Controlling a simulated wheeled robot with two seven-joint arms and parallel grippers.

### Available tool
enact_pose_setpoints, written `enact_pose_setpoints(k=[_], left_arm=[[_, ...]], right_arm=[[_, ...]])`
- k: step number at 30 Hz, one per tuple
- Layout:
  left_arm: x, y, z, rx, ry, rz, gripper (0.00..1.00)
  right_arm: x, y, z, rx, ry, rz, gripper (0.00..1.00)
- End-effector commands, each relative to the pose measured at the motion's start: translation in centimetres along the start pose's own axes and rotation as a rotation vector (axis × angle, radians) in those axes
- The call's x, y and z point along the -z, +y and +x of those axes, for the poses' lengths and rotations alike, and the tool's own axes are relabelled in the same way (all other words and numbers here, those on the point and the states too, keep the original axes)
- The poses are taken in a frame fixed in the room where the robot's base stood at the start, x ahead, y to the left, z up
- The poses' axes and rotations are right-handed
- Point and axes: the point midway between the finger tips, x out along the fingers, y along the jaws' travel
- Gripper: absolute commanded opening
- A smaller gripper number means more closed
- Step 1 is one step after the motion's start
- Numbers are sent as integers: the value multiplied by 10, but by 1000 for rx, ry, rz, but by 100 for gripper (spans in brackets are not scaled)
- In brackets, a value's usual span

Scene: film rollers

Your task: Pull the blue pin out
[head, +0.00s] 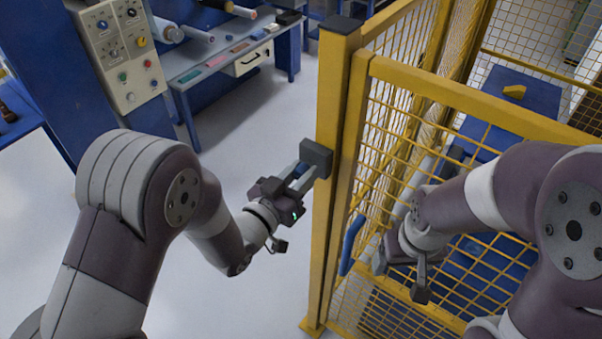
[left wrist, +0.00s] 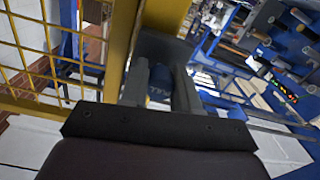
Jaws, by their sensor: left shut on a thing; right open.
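The blue pin (left wrist: 160,80) shows in the left wrist view between the two fingers of my left gripper (left wrist: 160,98). In the head view my left gripper (head: 302,176) is shut at a dark grey block (head: 316,156) on the yellow gate post (head: 328,195). The pin is hidden there by the fingers and block, and I cannot tell how deep it sits. My right gripper (head: 400,278) is open and empty, low beside the yellow mesh gate (head: 395,140), right of the blue gate handle (head: 351,246).
The yellow mesh fence encloses a blue table (head: 530,92) with a yellow piece (head: 514,91) on it. A grey control panel (head: 122,50) stands at the upper left beside a workbench (head: 222,62). The floor left of the post is clear.

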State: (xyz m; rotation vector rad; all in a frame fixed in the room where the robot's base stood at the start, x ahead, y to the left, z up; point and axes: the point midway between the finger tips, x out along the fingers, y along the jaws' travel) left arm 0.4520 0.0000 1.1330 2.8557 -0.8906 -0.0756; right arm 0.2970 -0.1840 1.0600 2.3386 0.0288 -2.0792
Motion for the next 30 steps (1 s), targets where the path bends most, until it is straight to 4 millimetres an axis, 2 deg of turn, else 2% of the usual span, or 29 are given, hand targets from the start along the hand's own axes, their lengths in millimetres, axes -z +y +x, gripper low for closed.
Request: enact_pose_setpoints(k=[1,2,8,9,11,19,22,26,30], left_arm=[[-4,-1,1,0,4,1,0],[-3,-1,1,0,5,1,0],[1,0,1,0,3,0,0],[1,0,1,0,3,0,40],[1,0,1,0,3,0,56],[0,0,1,0,3,0,56],[-1,-1,-6,1,2,1,56],[-2,-1,-29,3,3,1,56],[-2,-2,-67,5,4,1,56]], right_arm=[[-1,0,9,0,0,0,80],[-1,0,10,0,-1,0,80],[-1,0,6,0,0,0,80],[-1,0,6,0,0,0,80],[-1,0,6,0,0,0,80],[-1,0,6,0,0,0,80],[-1,0,9,0,0,0,80],[-2,0,16,0,0,0,80],[-3,0,24,0,-1,0,80]])
